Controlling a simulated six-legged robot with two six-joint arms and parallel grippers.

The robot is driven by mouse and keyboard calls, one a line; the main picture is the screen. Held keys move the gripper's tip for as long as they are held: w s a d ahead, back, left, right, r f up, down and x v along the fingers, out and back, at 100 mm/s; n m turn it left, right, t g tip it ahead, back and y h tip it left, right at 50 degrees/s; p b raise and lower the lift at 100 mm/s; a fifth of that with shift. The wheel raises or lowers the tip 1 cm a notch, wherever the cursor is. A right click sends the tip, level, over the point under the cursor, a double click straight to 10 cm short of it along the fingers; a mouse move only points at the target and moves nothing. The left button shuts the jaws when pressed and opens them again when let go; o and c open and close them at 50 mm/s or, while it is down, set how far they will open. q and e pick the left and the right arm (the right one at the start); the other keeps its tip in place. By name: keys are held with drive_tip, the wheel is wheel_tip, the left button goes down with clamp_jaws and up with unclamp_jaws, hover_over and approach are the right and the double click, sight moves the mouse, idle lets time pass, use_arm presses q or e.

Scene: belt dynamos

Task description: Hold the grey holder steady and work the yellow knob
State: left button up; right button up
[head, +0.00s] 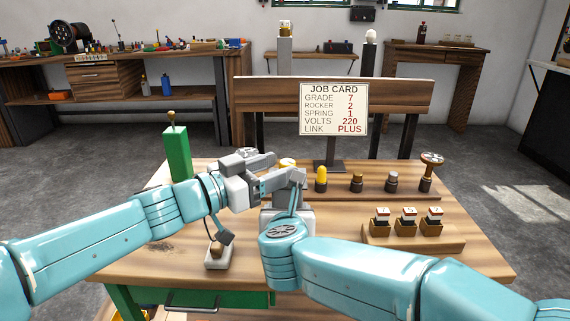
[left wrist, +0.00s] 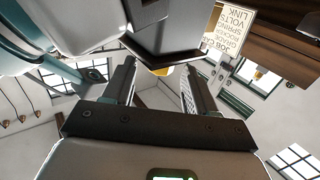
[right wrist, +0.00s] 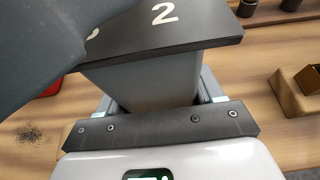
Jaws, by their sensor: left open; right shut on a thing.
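The grey holder (right wrist: 150,85) fills the middle of the right wrist view. It has a dark top plate (right wrist: 165,35) marked with a 2. My right gripper (right wrist: 157,98) is shut on the holder's body, a finger on each side. My left gripper (head: 282,180) is open in the head view, just above the holder area. In the left wrist view its open fingers (left wrist: 161,85) have a bit of yellow (left wrist: 160,71) between and beyond them, perhaps the yellow knob, mostly hidden by a dark plate edge. I cannot tell contact there. In the head view my grippers hide most of the holder.
A rack on the table carries a yellow capsule (head: 321,174), dark pegs and a round-topped piece (head: 432,162). Several labelled blocks (head: 406,223) stand on a wooden tray at right. A green post (head: 177,152) stands at left. A job card (head: 333,109) stands behind. The front right tabletop is clear.

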use_arm(q)
drive_tip(key=v, duration=0.9)
